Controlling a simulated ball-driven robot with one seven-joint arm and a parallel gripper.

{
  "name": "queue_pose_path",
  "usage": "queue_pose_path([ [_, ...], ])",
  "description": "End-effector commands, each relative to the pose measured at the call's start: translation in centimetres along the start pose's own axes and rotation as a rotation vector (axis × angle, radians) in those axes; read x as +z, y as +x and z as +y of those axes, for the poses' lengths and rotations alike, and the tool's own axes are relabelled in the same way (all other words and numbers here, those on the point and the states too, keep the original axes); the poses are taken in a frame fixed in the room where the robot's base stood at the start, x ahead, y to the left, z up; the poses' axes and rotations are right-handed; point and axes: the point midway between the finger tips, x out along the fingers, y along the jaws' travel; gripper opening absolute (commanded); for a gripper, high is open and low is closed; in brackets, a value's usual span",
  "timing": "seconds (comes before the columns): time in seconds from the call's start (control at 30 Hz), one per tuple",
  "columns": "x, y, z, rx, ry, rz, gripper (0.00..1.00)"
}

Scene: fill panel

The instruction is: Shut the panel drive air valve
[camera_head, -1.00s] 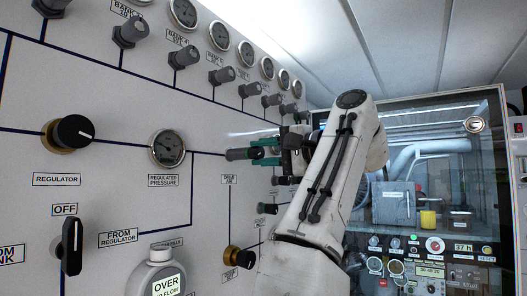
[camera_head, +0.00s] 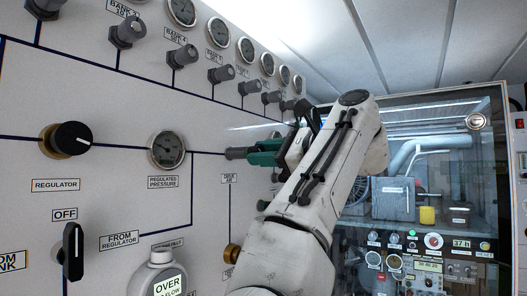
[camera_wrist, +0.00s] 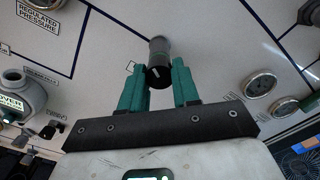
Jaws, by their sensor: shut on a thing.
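My gripper (camera_head: 258,154) has teal fingers and reaches the knob from the right. In the wrist view the fingers (camera_wrist: 158,78) stand on both sides of the knob's black end, shut on it. In the head view the gripper body and arm hide part of the panel behind.
The regulated pressure gauge (camera_head: 167,149) and regulator knob (camera_head: 68,139) are left of the gripper. A row of bank knobs and gauges runs above. A brass-based knob (camera_head: 232,253) sits below. A glazed cabinet (camera_head: 430,130) stands behind my arm.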

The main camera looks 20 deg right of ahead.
Motion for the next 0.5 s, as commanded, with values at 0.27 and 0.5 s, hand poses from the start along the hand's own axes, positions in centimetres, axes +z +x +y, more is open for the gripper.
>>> queue_pose_path([
  [0.27,-0.16,-0.04,0.14,0.001,0.265,0.002,0.00],
  [0.5,-0.19,-0.06,0.21,0.001,0.494,0.003,0.00],
])
